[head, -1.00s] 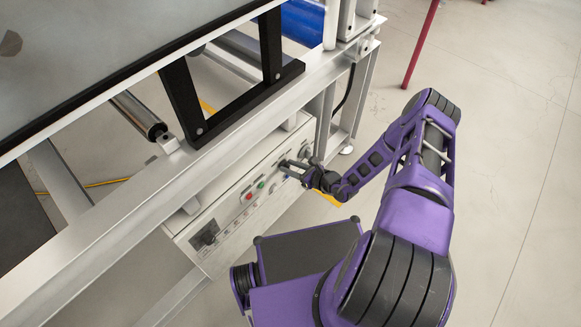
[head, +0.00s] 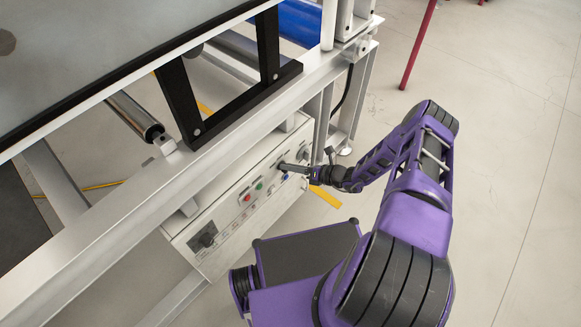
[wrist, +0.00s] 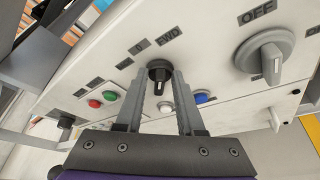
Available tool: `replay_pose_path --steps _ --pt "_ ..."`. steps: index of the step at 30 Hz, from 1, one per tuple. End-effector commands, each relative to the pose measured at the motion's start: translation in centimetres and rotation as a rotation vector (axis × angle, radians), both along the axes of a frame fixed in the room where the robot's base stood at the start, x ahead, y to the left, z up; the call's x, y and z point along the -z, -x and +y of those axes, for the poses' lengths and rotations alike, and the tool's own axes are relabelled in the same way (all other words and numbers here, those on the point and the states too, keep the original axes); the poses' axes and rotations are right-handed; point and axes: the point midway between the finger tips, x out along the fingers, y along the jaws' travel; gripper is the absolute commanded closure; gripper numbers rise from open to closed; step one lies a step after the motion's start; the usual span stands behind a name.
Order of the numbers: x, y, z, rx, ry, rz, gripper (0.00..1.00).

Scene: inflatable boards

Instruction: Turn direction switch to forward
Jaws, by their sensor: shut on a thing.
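The direction switch (wrist: 159,72) is a black rotary knob with a white line, on the pale control panel (head: 232,211). It sits between the two fingers in the wrist view, and its white line points down in the picture. My gripper (wrist: 161,83) is shut on the knob, one grey finger on each side. In the head view my gripper (head: 285,167) reaches the panel from the right; the knob is hidden there.
A larger grey knob (wrist: 264,60) marked OFF is right of my gripper. Red (wrist: 95,104), green (wrist: 109,96), white (wrist: 166,106) and blue (wrist: 203,97) buttons lie close to the fingers. The machine's frame beam (head: 140,199) runs above the panel.

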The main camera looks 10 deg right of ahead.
Motion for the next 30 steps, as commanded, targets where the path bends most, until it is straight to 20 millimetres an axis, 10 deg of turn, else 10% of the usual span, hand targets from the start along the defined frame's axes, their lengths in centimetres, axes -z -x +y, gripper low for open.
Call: replay_pose_path --steps 21,22,30 --pt "0.16 0.00 -0.02 0.001 -0.064 0.049 1.00" --pt "0.17 0.00 -0.01 0.001 -0.064 0.049 0.57" --pt "0.09 -0.01 -0.07 0.001 -0.063 0.047 0.54"
